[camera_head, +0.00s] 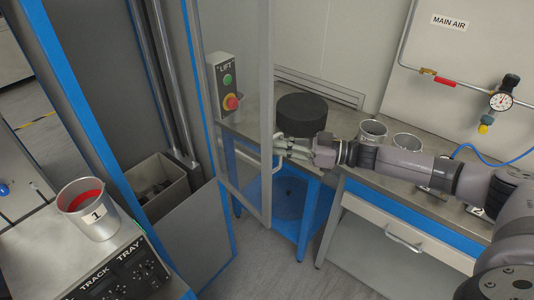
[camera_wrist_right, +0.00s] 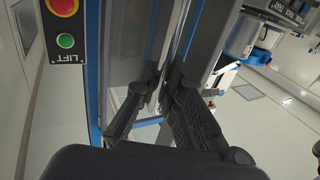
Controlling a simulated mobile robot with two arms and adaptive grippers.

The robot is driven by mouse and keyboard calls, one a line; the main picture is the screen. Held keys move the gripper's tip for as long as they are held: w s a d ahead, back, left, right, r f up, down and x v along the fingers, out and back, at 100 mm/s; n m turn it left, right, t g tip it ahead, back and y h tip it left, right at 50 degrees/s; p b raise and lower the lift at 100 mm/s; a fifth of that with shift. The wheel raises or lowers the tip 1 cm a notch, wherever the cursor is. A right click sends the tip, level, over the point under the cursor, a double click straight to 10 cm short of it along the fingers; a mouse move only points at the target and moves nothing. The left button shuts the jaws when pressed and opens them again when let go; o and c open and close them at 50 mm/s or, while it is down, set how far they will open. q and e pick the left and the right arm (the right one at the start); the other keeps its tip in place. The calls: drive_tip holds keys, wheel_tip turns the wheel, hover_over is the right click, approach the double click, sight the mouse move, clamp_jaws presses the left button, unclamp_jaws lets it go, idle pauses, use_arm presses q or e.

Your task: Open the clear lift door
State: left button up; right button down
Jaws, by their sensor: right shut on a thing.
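The clear lift door (camera_head: 240,130) is a see-through panel in a grey frame. It stands swung out from the lift's front, with its free edge toward the right in the head view. My right gripper (camera_head: 284,149) is shut on the door handle (camera_head: 277,157) at that free edge. In the wrist view, the right gripper's dark fingers (camera_wrist_right: 160,88) are close together beside the door frame, and the handle is mostly hidden between them. My left gripper is not in view.
The LIFT control box (camera_head: 226,86) with green and red buttons is behind the door. A workbench (camera_head: 352,165) with a black round block (camera_head: 304,113) and metal cups is beside my right arm. A metal cup marked 1 (camera_head: 97,220) stands at the left. Floor is clear below the door.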

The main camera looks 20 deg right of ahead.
drive_tip(key=shift+w+d, duration=0.3)
drive_tip(key=shift+d, duration=0.25)
drive_tip(key=shift+w+d, duration=0.3)
drive_tip(key=shift+d, duration=0.2)
drive_tip(key=c, duration=1.7)
unclamp_jaws()
drive_tip(key=v, duration=1.2)
drive_tip(key=shift+f, duration=0.1)
